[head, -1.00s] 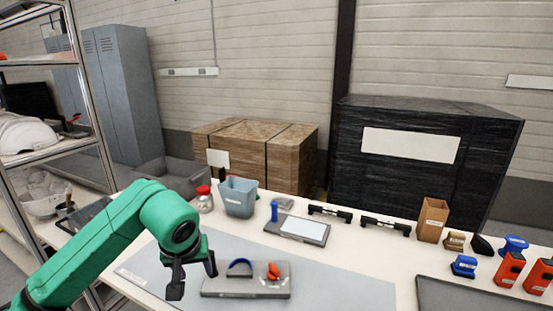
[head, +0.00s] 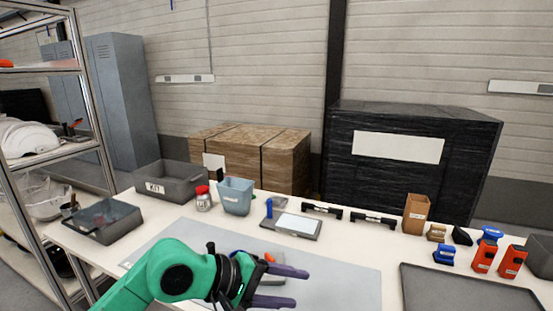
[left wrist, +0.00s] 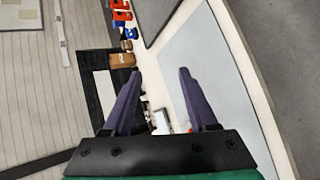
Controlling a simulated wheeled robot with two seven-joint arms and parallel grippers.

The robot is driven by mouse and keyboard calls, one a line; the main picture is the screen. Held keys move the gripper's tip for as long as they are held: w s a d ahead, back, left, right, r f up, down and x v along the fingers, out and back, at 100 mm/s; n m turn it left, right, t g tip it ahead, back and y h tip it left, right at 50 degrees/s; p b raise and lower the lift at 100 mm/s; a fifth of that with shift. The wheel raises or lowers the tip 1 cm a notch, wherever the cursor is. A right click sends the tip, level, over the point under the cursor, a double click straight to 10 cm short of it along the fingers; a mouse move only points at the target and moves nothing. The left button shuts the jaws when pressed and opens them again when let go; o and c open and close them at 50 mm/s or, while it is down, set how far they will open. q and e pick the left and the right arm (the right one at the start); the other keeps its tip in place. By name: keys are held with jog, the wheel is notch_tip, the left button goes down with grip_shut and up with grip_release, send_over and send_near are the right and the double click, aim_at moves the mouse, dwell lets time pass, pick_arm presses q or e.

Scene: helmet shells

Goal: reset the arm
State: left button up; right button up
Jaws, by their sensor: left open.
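My left arm is green, and its left gripper (head: 298,287) is open with nothing between its fingers. It hangs over the grey mat (head: 340,282) on the table, with its fingers pointing right. The left wrist view shows the two fingers (left wrist: 161,85) spread apart. The small grey tray on the mat is mostly hidden behind the gripper in the head view. A bit of an orange-red part (head: 269,257) shows just above the gripper. My right gripper is not in view.
Behind the mat stand a grey KIT bin (head: 170,182), a red-lidded jar (head: 203,199), a blue-grey bin (head: 236,196) and a tablet-like board (head: 291,224). At right are a cardboard box (head: 416,212), blue and orange tools (head: 484,256) and a dark tray (head: 465,290).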

pick_arm(q)
notch_tip(320, 180, up, 12)
jog(key=s+d+n+t+h, duration=0.2)
jog(key=n+t+h, duration=0.1)
jog(key=n+h, duration=0.55)
jog(key=w+a+r+n+t+y, duration=0.3)
jog(key=a+n+t, duration=0.35)
jog(key=n, duration=0.55)
jog(key=w+a+n+t+y, duration=0.45)
jog(key=a+n+t, duration=0.2)
jog(key=n, duration=0.55)
jog(key=a+f+n+g+y, duration=0.4)
jog(key=a+f+n+y, duration=0.95)
jog(key=f+n, duration=0.6)
jog(key=s+a+f+n+g+h, duration=0.1)
jog(key=s+f+n+g+h, duration=0.1)
jog(key=s+f+n+g, duration=1.35)
jog(key=s+f+m+t, duration=0.1)
jog(key=s+f+m, duration=0.1)
jog(key=f, duration=1.1)
jog(key=s+f+m+t, duration=0.1)
jog(key=s+f+m, duration=0.15)
jog(key=f, duration=1.05)
jog(key=s+a+f+g, duration=0.1)
jog(key=s+a+f, duration=0.1)
jog(key=s+f, duration=1.4)
jog(key=shift+s+a+f+g, duration=0.15)
jog(key=shift+s+a+g, duration=0.2)
jog(key=shift+s, duration=0.55)
